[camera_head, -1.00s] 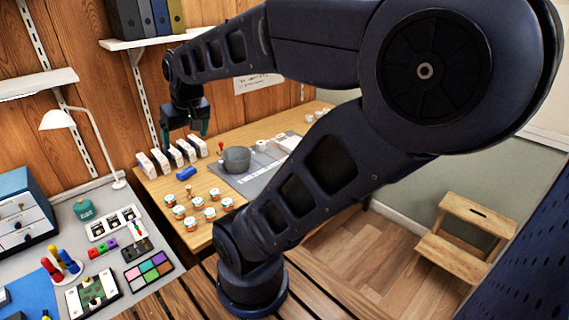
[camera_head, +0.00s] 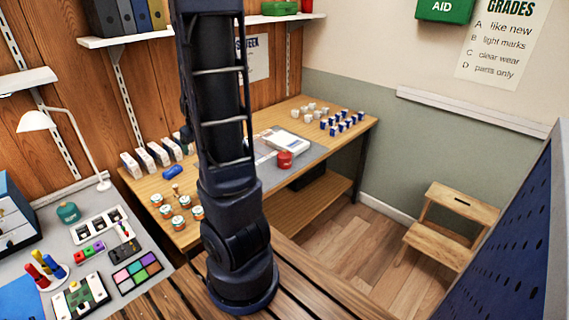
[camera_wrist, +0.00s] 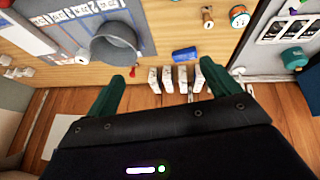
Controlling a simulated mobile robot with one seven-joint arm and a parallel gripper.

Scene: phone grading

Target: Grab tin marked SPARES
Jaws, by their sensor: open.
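No SPARES marking is readable in either view, so I cannot tell for sure which tin it is. A red tin (camera_head: 285,159) stands on the grey mat (camera_head: 268,178), just right of my arm. A teal lidded tin (camera_head: 68,212) stands on the grey desk at left; it also shows in the wrist view (camera_wrist: 294,57). Several small tins with orange-and-teal labels (camera_head: 181,223) stand on the wooden table. My gripper (camera_wrist: 162,85) is open and empty, its teal fingers wide apart. In the head view my arm hides most of it.
Wrist view: a grey pot (camera_wrist: 115,52), a blue cylinder (camera_wrist: 184,54) and several upright white boxes (camera_wrist: 182,78) lie beyond the fingers. A white device (camera_head: 288,142) and rows of small blue-and-white boxes (camera_head: 342,123) are on the table's right. A lamp (camera_head: 35,121) stands left.

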